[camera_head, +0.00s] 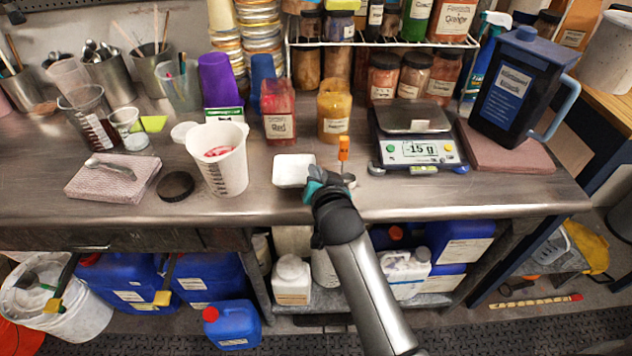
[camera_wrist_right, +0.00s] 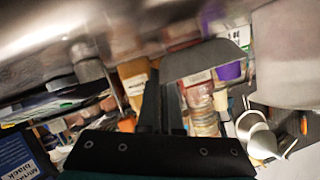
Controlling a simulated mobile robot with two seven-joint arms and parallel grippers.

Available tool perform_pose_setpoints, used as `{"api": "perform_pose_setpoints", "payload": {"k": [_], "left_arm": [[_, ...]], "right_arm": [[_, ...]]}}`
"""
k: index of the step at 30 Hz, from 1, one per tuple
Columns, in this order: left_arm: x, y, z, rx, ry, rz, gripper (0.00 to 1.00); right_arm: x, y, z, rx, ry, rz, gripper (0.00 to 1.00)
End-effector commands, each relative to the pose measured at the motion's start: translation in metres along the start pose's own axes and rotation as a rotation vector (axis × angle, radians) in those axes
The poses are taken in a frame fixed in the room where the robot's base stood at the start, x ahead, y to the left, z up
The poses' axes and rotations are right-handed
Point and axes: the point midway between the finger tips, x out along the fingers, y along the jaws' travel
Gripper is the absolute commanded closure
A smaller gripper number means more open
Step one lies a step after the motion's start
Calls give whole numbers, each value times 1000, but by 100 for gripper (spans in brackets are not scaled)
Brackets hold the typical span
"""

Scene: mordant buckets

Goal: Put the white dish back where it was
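The white dish (camera_head: 292,170) is a small, shallow, squarish dish near the front middle of the steel table (camera_head: 440,197). My right gripper (camera_head: 316,183) is at its right front edge, shut on its rim. In the right wrist view the dish shows as a grey shaded plate (camera_wrist_right: 208,62) beside my dark finger (camera_wrist_right: 152,104). It seems held just above the table; any gap beneath is hard to tell. The scale (camera_head: 415,150) at the right has a bare grey plate and reads -15 g.
A white pitcher (camera_head: 222,165) with red residue and a black lid (camera_head: 175,186) are left of the dish. A red jar (camera_head: 278,113) and yellow jar (camera_head: 334,112) stand behind it. A small orange object (camera_head: 343,149) stands between dish and scale. A dark jug (camera_head: 507,95) is far right.

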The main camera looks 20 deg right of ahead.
Motion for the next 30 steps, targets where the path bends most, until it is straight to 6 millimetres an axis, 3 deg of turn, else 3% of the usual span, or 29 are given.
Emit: {"api": "perform_pose_setpoints", "payload": {"k": [4, 17, 25, 30], "left_arm": [[8, 1, 1, 0, 0, 1, 48], [10, 1, 1, 1, 0, 1, 48], [9, 0, 1, 2, 0, 0, 48], [9, -1, 1, 3, -1, -1, 48]], "right_arm": [[7, 8, 18, 0, -1, 1, 100], [9, 10, 22, 1, -1, 0, 100], [9, 9, 21, 1, 0, -1, 68], [9, 9, 21, 1, 0, -1, 68]]}}
